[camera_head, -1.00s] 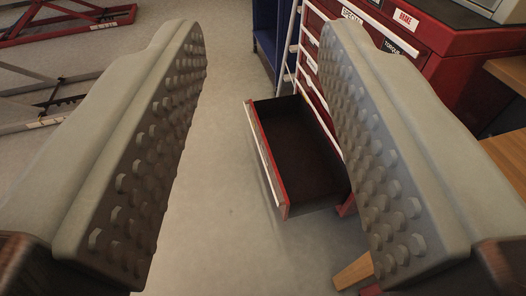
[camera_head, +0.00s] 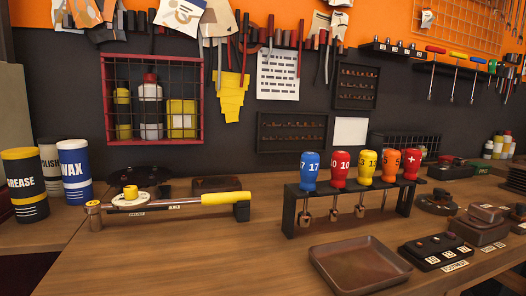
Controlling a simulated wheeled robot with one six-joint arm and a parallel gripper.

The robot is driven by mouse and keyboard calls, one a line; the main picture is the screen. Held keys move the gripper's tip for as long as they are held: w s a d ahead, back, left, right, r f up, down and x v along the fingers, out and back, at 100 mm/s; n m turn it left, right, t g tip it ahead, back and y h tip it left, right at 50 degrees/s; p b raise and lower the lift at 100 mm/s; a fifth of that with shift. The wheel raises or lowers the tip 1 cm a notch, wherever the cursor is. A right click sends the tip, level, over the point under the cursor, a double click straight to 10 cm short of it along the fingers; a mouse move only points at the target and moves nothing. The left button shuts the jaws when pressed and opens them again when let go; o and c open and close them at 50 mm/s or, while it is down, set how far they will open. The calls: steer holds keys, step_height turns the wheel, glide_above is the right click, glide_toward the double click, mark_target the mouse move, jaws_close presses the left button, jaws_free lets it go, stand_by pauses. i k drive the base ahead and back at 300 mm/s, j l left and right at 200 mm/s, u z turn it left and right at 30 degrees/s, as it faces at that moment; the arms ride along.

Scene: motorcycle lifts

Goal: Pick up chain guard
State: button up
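I cannot make out a chain guard for certain in this view. A dark, flat round part (camera_head: 160,187) lies at the back left of the wooden workbench (camera_head: 190,260), partly hidden by a torque wrench; I cannot tell what it is. Several dark metal parts (camera_head: 440,204) lie at the right of the bench, too unclear to name. My gripper is out of the picture.
The torque wrench (camera_head: 222,199) with its yellow handle lies at left. Grease (camera_head: 25,185) and wax (camera_head: 75,170) cans stand left of it. A screwdriver rack (camera_head: 292,205) stands mid-bench. An empty brown tray (camera_head: 358,268) lies in front; the front left is clear.

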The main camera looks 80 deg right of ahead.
mark_target(460, 163)
steer(key=z, duration=3.7)
steer(key=i+l, duration=1)
steer(key=i+l+z, duration=0.1)
steer(key=i+l, duration=0.85)
steer(key=i, duration=0.25)
